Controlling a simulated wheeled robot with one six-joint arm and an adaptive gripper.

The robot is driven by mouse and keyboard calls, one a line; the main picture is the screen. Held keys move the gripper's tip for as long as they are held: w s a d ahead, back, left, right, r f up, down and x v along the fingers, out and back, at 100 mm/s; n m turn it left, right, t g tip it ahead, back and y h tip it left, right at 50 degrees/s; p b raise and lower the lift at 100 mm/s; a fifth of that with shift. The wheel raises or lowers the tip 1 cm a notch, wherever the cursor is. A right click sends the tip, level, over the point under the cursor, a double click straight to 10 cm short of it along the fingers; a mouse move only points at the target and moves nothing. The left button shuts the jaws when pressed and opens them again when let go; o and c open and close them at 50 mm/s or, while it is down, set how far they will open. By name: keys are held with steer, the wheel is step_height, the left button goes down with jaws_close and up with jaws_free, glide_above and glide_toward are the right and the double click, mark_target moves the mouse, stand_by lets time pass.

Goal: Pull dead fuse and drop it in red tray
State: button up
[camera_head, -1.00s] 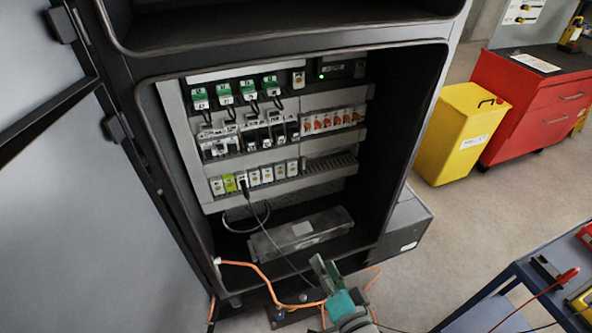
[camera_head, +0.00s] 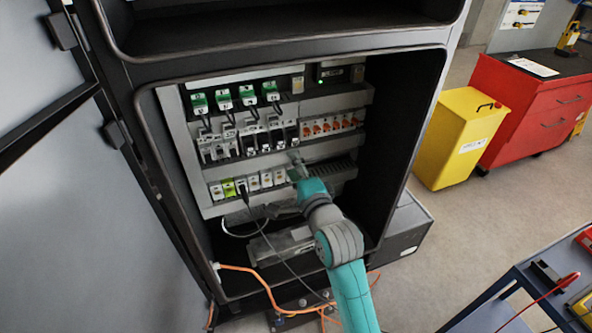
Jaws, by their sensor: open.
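The open cabinet holds a panel of components (camera_head: 265,140). Its lowest row has several small white modules (camera_head: 266,179) and a yellow-green one (camera_head: 228,187). A black cable is plugged in near the left of that row. I cannot tell which part is the dead fuse. My gripper (camera_head: 284,184) is open and appears empty, in front of the right end of the lowest row. One finger is up by the grey strip, the other lower left. Contact with the panel cannot be told. The gripper and arm hide part of the row's right end. No red tray is clearly seen.
A yellow bin (camera_head: 455,145) and a red drawer cabinet (camera_head: 535,110) stand at the right. A blue cart (camera_head: 500,300) with tools is at lower right. Orange cables (camera_head: 262,282) cross the cabinet's bottom edge. The open door is at left.

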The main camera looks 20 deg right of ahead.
steer(key=shift+w+a, duration=0.15)
steer(key=shift+w, duration=4.4)
jaws_close()
steer(key=shift+s, duration=1.2)
glide_toward(281, 145)
steer(key=shift+w+a, duration=0.15)
steer(key=shift+w, duration=1)
steer(key=shift+s, duration=0.1)
